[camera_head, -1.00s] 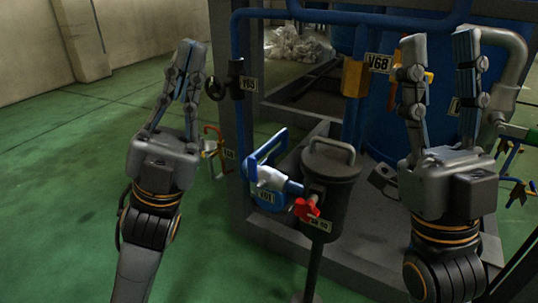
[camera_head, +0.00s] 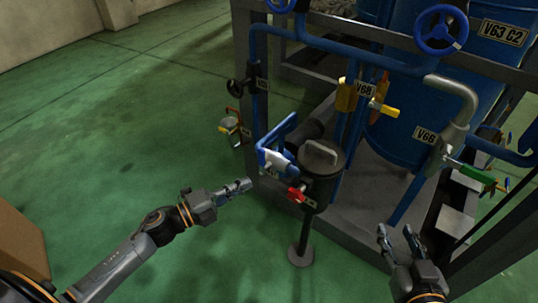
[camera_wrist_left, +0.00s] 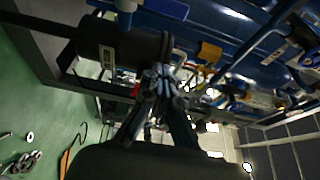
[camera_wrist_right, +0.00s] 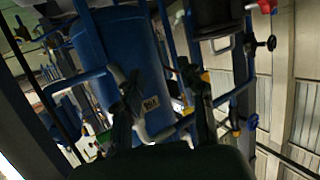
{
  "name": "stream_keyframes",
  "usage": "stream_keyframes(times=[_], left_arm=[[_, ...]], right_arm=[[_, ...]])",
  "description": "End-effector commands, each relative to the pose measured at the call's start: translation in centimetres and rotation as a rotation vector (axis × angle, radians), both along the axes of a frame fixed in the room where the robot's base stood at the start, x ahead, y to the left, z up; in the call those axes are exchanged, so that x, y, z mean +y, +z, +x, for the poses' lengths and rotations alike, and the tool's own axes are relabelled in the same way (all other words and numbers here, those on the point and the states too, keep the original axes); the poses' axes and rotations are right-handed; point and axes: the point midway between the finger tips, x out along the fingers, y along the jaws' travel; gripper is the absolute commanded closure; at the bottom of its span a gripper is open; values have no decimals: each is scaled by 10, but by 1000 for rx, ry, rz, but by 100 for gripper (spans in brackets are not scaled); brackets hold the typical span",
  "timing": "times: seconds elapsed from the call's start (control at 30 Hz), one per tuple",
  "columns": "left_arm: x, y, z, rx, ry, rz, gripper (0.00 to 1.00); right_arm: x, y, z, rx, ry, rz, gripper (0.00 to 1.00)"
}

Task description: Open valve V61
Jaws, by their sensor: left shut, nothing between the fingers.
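The valve that seems to be V61, its small tag hard to read, has a white body (camera_head: 272,160) and a large blue looped handle (camera_head: 286,130). It sits left of the dark lidded pot (camera_head: 322,160) in the head view. A red-handled valve (camera_head: 296,195) is on the pot's front. My left gripper (camera_head: 246,184) is shut and empty, left of and slightly below the white valve body, apart from it. Its closed fingers also show in the left wrist view (camera_wrist_left: 158,74). My right gripper (camera_head: 397,236) is open and empty at lower right; its spread fingers show in the right wrist view (camera_wrist_right: 162,88).
A dark handwheel (camera_head: 235,88) and an orange-handled valve (camera_head: 230,125) are left on the frame. Valve V68 (camera_head: 378,106) and valve V66 (camera_head: 440,150) are right, beside the blue tank (camera_head: 415,110). Green floor (camera_head: 120,130) is open at left.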

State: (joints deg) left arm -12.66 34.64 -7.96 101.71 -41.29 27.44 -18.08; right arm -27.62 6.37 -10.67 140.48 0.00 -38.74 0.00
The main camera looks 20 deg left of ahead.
Motion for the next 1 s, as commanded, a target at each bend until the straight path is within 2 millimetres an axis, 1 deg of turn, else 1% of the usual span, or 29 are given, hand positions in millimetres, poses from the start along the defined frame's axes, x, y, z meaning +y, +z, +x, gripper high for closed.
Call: stream_keyframes(times=[0.03, 0.17, 0.43, 0.53, 0.67, 1.0], left_arm=[[3, -2, -2, 10, 1, 15, 100], [5, -7, -4, 15, 2, 25, 100], [4, -7, -3, 14, 2, 23, 100], [1, -6, 2, 13, 2, 21, 100], [-11, -6, 16, 9, 1, 22, 100], [-57, -6, 72, 9, 1, 20, 100]], right_arm=[[-1, -1, -3, 18, 0, -3, 60], [-1, -6, -5, 32, -1, -6, 60], [-1, -5, -5, 28, -1, -5, 60], [0, -3, -4, 13, 1, -2, 60], [2, 5, 0, -36, 4, 11, 60], [10, 40, 9, -230, 17, 59, 60]])
